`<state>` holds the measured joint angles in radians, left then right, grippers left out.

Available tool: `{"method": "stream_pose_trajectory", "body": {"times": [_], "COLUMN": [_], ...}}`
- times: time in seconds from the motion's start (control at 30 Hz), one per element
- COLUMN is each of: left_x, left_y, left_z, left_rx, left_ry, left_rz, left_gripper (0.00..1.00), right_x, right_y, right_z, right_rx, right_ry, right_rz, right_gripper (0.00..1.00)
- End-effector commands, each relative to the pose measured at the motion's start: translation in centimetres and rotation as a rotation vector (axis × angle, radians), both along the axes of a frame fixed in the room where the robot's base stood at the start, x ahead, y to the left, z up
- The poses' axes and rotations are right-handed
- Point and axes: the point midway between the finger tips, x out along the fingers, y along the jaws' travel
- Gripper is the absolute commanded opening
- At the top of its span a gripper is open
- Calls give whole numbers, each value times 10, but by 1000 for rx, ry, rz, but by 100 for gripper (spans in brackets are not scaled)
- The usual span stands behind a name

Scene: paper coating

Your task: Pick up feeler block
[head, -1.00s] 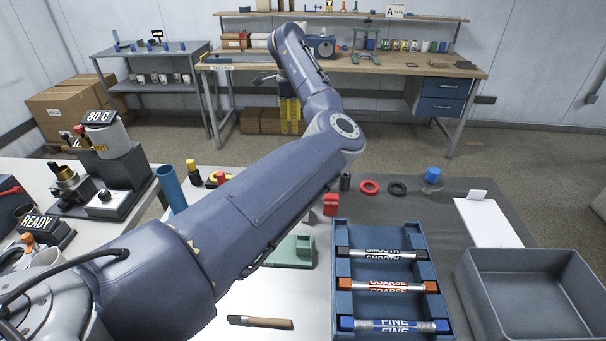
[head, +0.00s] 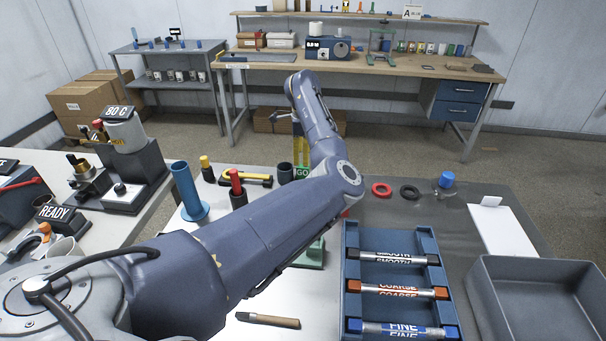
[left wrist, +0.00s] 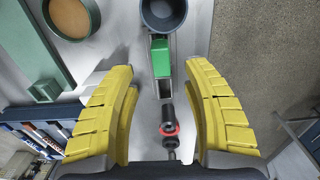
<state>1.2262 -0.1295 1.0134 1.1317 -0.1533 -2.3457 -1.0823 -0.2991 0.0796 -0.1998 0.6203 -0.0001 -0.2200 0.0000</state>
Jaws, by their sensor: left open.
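A green block marked GO (head: 302,173) shows just under my left gripper in the head view, partly hidden by my forearm; I take it for the feeler block. In the left wrist view a green block (left wrist: 161,58) sits on a narrow metal piece, with a black and red part (left wrist: 168,128) in line with it. My left gripper (left wrist: 160,75) is open, its yellow fingers either side of this line and nothing gripped. In the head view its yellow fingers (head: 298,127) show beyond my forearm. My right gripper is not in view.
A dark round cup (left wrist: 163,12) stands close beyond the green block. A blue tray (head: 352,270) with SMOOTH, COARSE and FINE rods lies nearer, beside a grey bin (head: 535,275). A blue tube (head: 188,190) and red and black rings (head: 381,190) stand around.

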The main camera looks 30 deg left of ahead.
Motion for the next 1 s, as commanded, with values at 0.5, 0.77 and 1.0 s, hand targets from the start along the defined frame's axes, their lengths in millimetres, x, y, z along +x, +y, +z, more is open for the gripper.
{"method": "stream_pose_trajectory", "body": {"times": [0.5,0.77,1.0], "left_x": [1,2,2], "left_y": [0,0,0], "left_z": [-42,-53,-53], "left_rx": [1,0,0], "left_ry": [3,0,0], "left_rz": [-1,-1,-1], "left_gripper": [49,49,36], "right_x": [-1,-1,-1], "right_y": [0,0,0], "right_z": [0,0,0], "right_rx": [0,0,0], "right_ry": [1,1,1], "right_rz": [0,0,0], "right_gripper": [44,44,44]}}
